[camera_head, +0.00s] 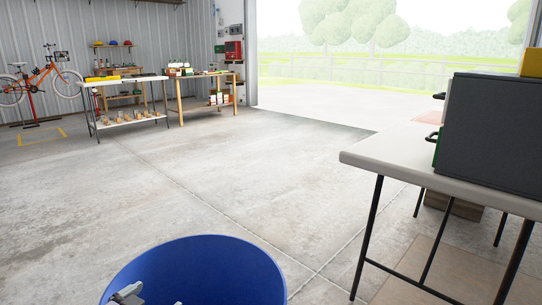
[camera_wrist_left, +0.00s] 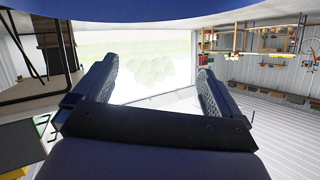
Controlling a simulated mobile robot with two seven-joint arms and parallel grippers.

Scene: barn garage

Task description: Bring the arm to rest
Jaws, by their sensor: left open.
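My left gripper (camera_wrist_left: 157,85) shows in the left wrist view, with its two dark ribbed fingers spread wide apart. Nothing is between the fingers. That view is turned upside down, with the outdoor doorway seen beyond the fingers. In the head view small grey parts (camera_head: 128,293) show at the bottom edge, in front of a blue rounded surface; I cannot tell which part of the arm they are. The rest of the left arm is hidden or out of frame. My right gripper is not in view.
The blue rounded surface (camera_head: 200,262) fills the bottom middle. A white-topped table (camera_head: 400,158) with a large dark case (camera_head: 490,130) stands at right. Workbenches (camera_head: 125,79) and an orange bicycle (camera_head: 40,77) stand far left. The concrete floor (camera_head: 220,150) between is clear.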

